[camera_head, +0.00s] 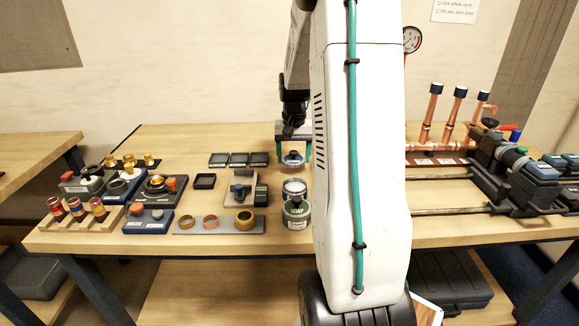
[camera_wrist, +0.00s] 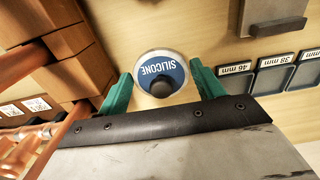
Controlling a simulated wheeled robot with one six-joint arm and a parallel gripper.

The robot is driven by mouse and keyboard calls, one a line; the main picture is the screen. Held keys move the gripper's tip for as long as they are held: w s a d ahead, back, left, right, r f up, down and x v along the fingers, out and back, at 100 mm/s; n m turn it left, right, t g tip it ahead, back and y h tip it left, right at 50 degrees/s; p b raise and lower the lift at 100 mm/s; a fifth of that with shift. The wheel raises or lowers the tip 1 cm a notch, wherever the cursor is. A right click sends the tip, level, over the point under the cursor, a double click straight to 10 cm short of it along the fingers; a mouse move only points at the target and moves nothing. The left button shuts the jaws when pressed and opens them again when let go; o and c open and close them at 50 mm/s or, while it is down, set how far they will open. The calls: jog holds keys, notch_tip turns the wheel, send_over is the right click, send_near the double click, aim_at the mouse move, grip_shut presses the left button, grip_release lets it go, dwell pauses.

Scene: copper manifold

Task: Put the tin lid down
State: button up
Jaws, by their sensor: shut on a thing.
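The tin lid (camera_wrist: 150,75) is round, with a blue face marked SILICONE, a pale rim and a dark knob. My gripper (camera_wrist: 162,84) has its two teal fingers on either side of the lid and is shut on it. In the head view, the lid (camera_head: 292,161) hangs level between the fingers of my gripper (camera_head: 293,153), over the back middle of the bench. A tin (camera_head: 295,196) with a pale, seemingly open top stands nearer the front.
Small dark trays (camera_head: 238,160) lie left of my gripper; the wrist view shows size labels on them. Copper pipework (camera_head: 440,145) stands to the right. My arm hides part of the bench.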

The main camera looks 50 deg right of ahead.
aim_at(293, 156)
jog(key=shift+f, duration=1.7)
jog(key=shift+f, duration=0.1)
jog(key=o, duration=0.9)
jog(key=shift+o, duration=0.2)
